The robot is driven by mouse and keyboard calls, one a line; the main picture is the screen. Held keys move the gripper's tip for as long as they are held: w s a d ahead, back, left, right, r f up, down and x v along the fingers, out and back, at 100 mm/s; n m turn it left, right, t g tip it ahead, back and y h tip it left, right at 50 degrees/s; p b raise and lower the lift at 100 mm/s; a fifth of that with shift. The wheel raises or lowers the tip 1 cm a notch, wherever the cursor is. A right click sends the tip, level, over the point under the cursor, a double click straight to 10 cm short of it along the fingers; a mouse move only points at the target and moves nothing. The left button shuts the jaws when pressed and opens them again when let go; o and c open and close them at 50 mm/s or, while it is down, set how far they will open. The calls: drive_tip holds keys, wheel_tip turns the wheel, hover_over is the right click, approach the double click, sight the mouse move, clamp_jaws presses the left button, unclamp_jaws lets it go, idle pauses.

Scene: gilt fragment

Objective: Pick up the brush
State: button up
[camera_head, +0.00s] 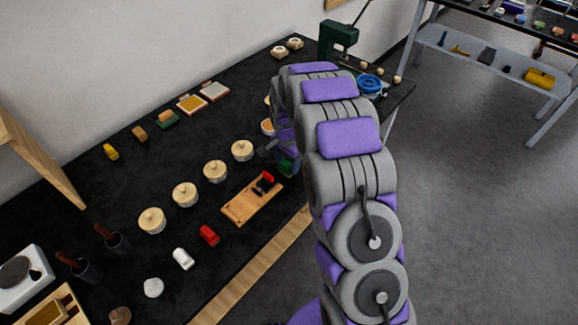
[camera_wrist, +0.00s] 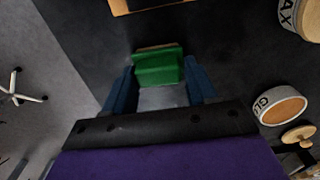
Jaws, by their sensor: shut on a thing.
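My gripper (camera_wrist: 160,84) has its two blue fingers on either side of a green block (camera_wrist: 158,68) with a tan strip along its far edge. The block is between the fingers, and its underside is hidden. It may be the brush, but its bristles cannot be made out. In the head view the green block (camera_head: 287,166) shows beside my arm at the table's right side, with most of my gripper hidden. Brown handles stand in two dark cups (camera_head: 87,270) (camera_head: 118,243) at the left front.
A wooden board (camera_head: 250,199) with small red and black pieces lies left of my gripper. Several pale-lidded jars (camera_head: 215,171) stand in a row on the black table (camera_head: 150,185). A labelled jar (camera_wrist: 282,106) is right of the gripper in the wrist view. A green press (camera_head: 338,38) stands behind.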

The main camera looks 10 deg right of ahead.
drive_tip(key=shift+a, duration=0.35)
drive_tip(key=shift+c, duration=0.8)
drive_tip(key=shift+d+r, duration=0.25)
drive_tip(key=shift+d, duration=0.55)
drive_tip(key=shift+d+r, duration=0.2)
drive_tip(key=shift+r, duration=0.15)
drive_tip(key=r, duration=0.1)
drive_tip(key=r+p, duration=0.1)
drive_tip(key=shift+a+r, duration=0.4)
drive_tip(key=s+d+r+p, duration=0.1)
drive_tip(key=s+d+p, duration=0.2)
drive_tip(key=s, duration=1.2)
drive_tip(key=shift+d, duration=1.5)
drive_tip(key=o, duration=0.6)
drive_tip(key=shift+a, duration=0.25)
drive_tip(key=c, duration=0.4)
